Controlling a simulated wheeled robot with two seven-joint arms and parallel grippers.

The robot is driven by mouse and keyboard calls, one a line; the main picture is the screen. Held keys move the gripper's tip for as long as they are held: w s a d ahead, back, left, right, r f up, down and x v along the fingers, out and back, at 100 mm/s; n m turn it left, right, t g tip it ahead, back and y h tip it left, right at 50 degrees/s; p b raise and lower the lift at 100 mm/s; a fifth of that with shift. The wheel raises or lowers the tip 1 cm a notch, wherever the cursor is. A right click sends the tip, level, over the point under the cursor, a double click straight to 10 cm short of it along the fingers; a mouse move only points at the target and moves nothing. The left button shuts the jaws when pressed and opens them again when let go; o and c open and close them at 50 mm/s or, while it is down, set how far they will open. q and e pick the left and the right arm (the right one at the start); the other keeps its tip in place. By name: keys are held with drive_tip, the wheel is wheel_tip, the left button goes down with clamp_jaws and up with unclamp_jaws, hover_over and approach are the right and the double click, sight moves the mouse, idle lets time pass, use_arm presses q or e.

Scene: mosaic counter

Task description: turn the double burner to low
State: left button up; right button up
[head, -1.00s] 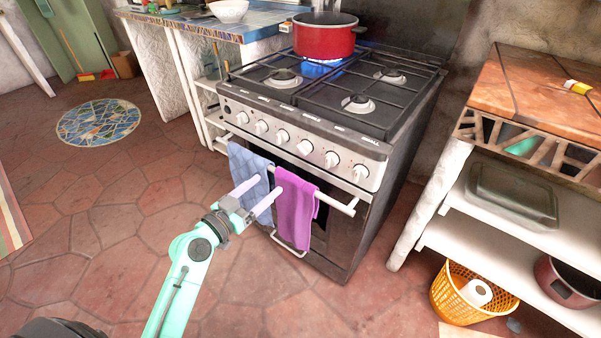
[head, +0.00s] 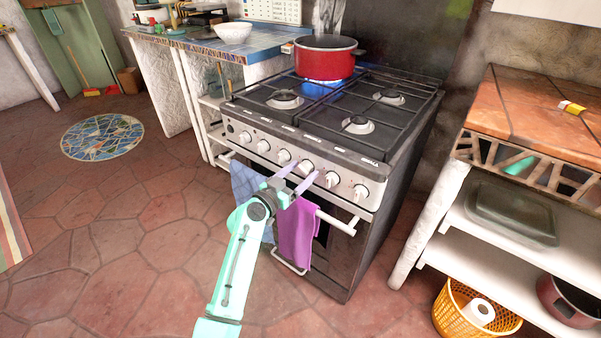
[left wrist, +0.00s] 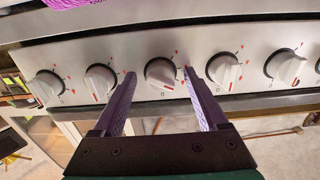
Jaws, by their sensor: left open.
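A stove (head: 340,120) has a row of several white knobs along its steel front panel. A red pot (head: 325,58) stands on the back left burner, where a blue flame (head: 322,82) burns under it. My left gripper (head: 302,173) is open in front of the panel, close to a middle knob (head: 306,166). In the left wrist view its two fingers (left wrist: 160,80) point at the panel, with one knob (left wrist: 161,74) showing between them. I cannot tell whether they touch it. Which knob serves the double burner is not clear. My right gripper is not in view.
A purple towel (head: 297,232) and a blue towel (head: 243,186) hang on the oven handle (head: 336,221) below my gripper. A tiled counter (head: 535,105) with shelves is at the right. A blue-tiled counter (head: 255,66) is at the left. The floor in front is clear.

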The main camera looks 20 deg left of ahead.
use_arm(q)
clamp_jaws()
drive_tip(key=shift+n, duration=0.4)
drive_tip(key=n, duration=0.2)
drive_tip(key=shift+n, duration=0.3)
drive_tip(key=n+p, duration=0.1)
drive_tip(key=n, duration=0.3)
drive_tip(key=shift+s+n+p, duration=0.1)
drive_tip(key=shift+n+p, duration=0.3)
drive_tip(key=shift+n, duration=0.8)
drive_tip(key=n+p, duration=0.1)
drive_tip(key=n, duration=0.2)
drive_tip(key=shift+n+p, duration=0.3)
drive_tip(key=shift+n, duration=1.3)
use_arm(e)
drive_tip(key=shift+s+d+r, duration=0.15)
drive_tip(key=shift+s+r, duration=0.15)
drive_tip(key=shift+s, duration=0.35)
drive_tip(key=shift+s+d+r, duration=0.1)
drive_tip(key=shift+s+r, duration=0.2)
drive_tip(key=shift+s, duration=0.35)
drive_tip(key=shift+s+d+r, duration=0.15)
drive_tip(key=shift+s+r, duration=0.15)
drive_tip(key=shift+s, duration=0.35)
use_arm(q)
drive_tip(key=shift+d, duration=0.1)
